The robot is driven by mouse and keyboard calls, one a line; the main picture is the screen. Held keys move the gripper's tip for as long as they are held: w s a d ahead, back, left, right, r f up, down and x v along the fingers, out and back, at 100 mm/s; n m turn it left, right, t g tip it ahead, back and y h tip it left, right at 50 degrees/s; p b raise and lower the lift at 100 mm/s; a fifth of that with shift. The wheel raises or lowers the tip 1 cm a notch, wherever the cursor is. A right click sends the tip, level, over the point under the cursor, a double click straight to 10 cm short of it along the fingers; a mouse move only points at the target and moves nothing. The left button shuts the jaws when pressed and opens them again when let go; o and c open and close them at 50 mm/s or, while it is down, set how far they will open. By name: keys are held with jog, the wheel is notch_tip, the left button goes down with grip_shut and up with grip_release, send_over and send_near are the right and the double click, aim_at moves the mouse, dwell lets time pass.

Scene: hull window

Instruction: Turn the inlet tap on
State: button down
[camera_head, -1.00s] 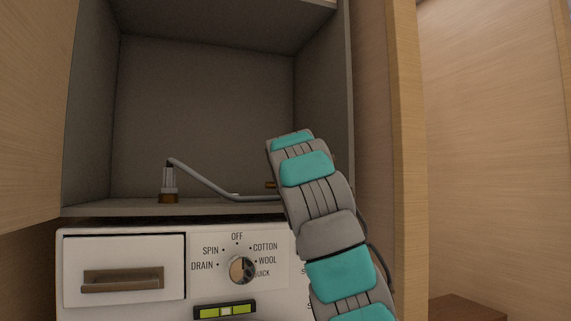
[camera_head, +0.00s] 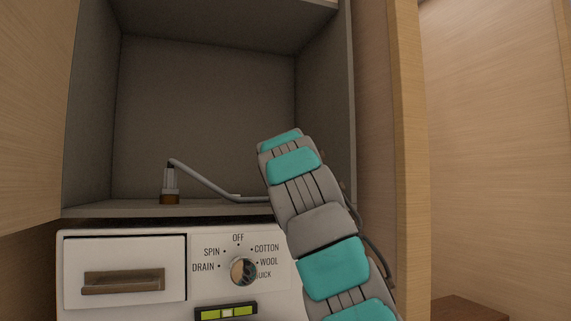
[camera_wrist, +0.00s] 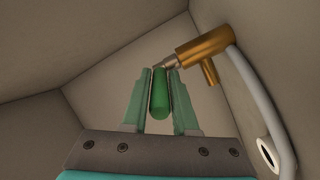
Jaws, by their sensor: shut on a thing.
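The inlet tap has a brass body (camera_wrist: 203,50) at the upper right of the wrist view, with a grey hose curving down from its right end. A green lever handle (camera_wrist: 160,92) extends from the tap's grey stem toward me. My gripper (camera_wrist: 160,80) has its two green fingers on either side of this handle and is shut on it. In the head view my grey and teal arm reaches up into the cabinet and hides the tap and the gripper.
The grey hose (camera_head: 205,181) runs along the cabinet shelf to an upright fitting (camera_head: 170,185) at left. Below is a white washing machine (camera_head: 290,285) with a drawer (camera_head: 124,268) and a dial (camera_head: 243,271). The cabinet's side wall (camera_head: 325,130) stands close right of my arm.

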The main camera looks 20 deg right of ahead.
jog(key=shift+f, duration=0.2)
dwell(0.3)
jog(key=shift+a+r, duration=0.15)
jog(key=shift+a, duration=0.05)
jog(key=shift+w+h, duration=0.1)
jog(key=shift+h, duration=0.2)
jog(key=shift+m, duration=0.3)
